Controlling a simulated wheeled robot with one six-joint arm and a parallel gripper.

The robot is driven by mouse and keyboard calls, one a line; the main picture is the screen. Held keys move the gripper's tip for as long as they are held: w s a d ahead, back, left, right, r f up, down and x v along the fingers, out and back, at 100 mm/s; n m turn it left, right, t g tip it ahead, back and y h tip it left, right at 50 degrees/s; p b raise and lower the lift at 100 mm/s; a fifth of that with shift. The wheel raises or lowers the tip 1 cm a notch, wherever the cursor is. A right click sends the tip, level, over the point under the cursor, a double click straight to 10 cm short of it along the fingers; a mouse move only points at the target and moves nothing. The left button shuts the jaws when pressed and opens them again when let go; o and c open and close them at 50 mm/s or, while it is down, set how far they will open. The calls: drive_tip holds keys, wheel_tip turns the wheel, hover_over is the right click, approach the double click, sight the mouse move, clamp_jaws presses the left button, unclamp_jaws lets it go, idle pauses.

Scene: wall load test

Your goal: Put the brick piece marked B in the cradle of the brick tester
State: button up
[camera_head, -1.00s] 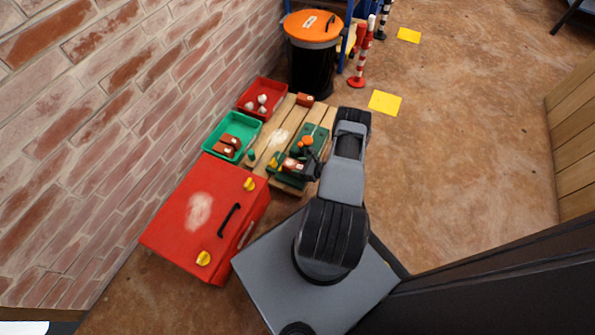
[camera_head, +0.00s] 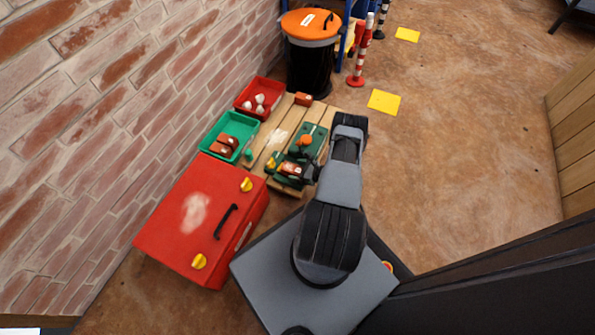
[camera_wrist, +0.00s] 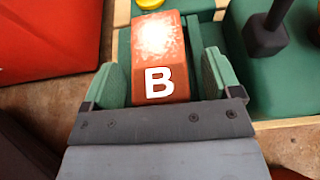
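The red-brown brick piece marked B (camera_wrist: 160,62) lies in the green cradle of the brick tester, its white letter facing up toward my wrist camera. In the head view the same piece (camera_head: 291,169) shows at the near end of the green tester (camera_head: 308,150), which has an orange knob. My gripper (camera_wrist: 162,72) is open, with one green-padded finger on each side of the piece and a visible gap at both sides. In the head view my gripper (camera_head: 303,171) reaches in from the right. The cradle floor is hidden under the piece.
The tester stands on a wooden pallet-like table (camera_head: 262,150). A green bin (camera_head: 208,145) holds brown pieces, and a red bin (camera_head: 240,103) holds pale lumps. A red case (camera_head: 165,235) with yellow latches is in front. A brown piece (camera_head: 303,99) lies at the table's far end.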

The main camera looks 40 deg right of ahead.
drive_tip(key=shift+r, duration=0.1)
drive_tip(key=shift+s+r+p, duration=0.1)
drive_tip(key=shift+r+p, duration=0.1)
drive_tip(key=shift+p, duration=0.15)
drive_tip(key=p+v, duration=0.3)
drive_tip(key=v, duration=0.9)
drive_tip(key=w+a+r+n+g+y, duration=0.1)
drive_tip(key=w+a+r+n+g, duration=0.3)
drive_tip(key=r, duration=0.5)
drive_tip(key=w+a+r+n+g, duration=0.2)
drive_tip(key=a+r+n+g, duration=0.15)
drive_tip(key=r+n, duration=0.5)
drive_tip(key=w+a+r+n+g+y, duration=0.1)
drive_tip(key=w+a+r+n+g, duration=0.25)
drive_tip(key=r, duration=0.65)
drive_tip(key=s+a+r+n+t+h, duration=0.1)
drive_tip(key=s+a+r+n+h, duration=0.3)
drive_tip(key=a+r+n, duration=0.3)
drive_tip(key=s+a+r+n+h, duration=0.4)
drive_tip(key=s+a+r+n, duration=0.3)
drive_tip(key=r, duration=0.4)
drive_tip(key=shift+s+a+r+t, duration=0.25)
drive_tip(key=shift+s+a+t, duration=0.05)
drive_tip(key=shift+a+t, duration=0.1)
